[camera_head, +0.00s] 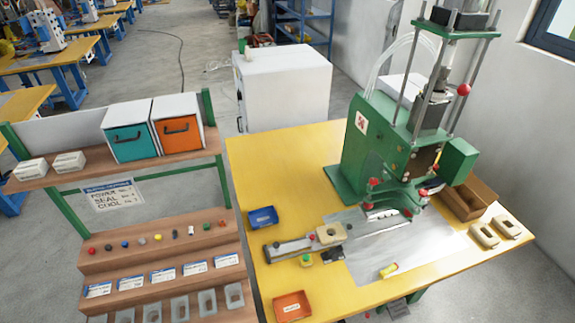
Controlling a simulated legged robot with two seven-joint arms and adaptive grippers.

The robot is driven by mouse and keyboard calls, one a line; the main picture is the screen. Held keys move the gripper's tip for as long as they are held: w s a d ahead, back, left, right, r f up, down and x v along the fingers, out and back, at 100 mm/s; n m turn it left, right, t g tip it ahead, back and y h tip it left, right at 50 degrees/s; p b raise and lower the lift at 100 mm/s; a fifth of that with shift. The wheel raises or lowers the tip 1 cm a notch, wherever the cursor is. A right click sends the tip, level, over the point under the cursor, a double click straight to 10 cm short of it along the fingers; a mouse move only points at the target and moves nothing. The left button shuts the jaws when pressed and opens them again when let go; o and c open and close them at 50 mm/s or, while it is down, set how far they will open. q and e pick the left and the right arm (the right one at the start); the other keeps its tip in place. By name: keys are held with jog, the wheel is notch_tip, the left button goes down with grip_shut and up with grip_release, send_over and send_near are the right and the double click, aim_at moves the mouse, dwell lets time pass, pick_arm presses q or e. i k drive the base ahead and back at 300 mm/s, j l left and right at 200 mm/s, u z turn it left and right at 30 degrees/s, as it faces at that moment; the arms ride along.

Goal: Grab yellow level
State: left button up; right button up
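A small yellow piece (388,270), which looks like the yellow level, lies on its side on the grey sheet near the front of the yellow table (285,180). It is short and rounded, and too small to make out in detail. Neither of my grippers shows in the head view.
The green press (400,150) stands behind the yellow piece. A blue tray (263,217) and an orange tray (292,306) are at the left, a wooden box (467,199) and two beige parts (485,235) at the right. A stepped wooden rack (150,258) stands left of the table.

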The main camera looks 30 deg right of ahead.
aim_at(383, 274)
jog(key=z, duration=2.05)
jog(key=u, duration=0.3)
jog(key=i+l+u, duration=0.15)
jog(key=l+u, duration=0.55)
jog(key=i+l+u, duration=0.1)
jog(key=l+u, duration=0.3)
jog(key=i+j, duration=0.05)
jog(key=j, duration=0.05)
